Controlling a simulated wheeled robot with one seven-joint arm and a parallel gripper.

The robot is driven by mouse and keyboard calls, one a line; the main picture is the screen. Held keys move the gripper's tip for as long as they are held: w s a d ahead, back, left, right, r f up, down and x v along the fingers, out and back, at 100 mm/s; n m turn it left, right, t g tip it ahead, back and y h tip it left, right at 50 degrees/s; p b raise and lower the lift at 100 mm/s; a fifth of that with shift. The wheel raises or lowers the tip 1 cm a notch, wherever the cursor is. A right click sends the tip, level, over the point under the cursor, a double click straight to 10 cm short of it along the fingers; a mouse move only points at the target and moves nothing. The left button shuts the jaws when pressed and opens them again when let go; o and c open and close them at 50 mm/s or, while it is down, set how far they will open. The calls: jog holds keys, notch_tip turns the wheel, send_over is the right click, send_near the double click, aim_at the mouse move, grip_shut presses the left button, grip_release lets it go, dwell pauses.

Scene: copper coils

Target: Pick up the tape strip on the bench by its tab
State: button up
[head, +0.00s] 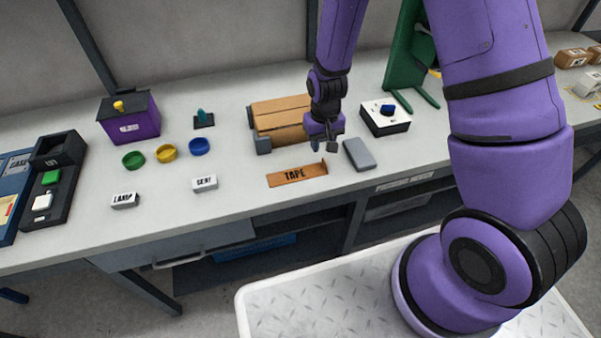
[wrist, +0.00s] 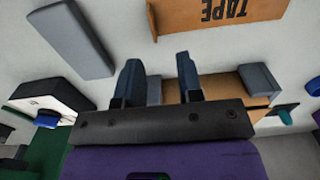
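A flat orange-brown piece marked TAPE (head: 297,175) lies near the bench's front edge. It also shows at the top of the wrist view (wrist: 240,12), cut off by the frame, with its lettering upside down. A small narrow bit at one end (wrist: 151,20) stands out and looks like a tab. My gripper (head: 326,147) is above the bench, behind and to the right of the TAPE piece and apart from it. In the wrist view its two dark fingers (wrist: 157,64) are spread with nothing between them.
Bench left of the TAPE piece is clear up to the SENT block (head: 205,184).

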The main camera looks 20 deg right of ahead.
aim_at(323, 159)
jog(key=shift+d+f, duration=0.2)
jog(key=shift+f, duration=1.3)
jog(key=shift+d+f, duration=0.15)
jog(key=shift+f, duration=1.3)
jog(key=shift+c, duration=0.2)
grip_shut()
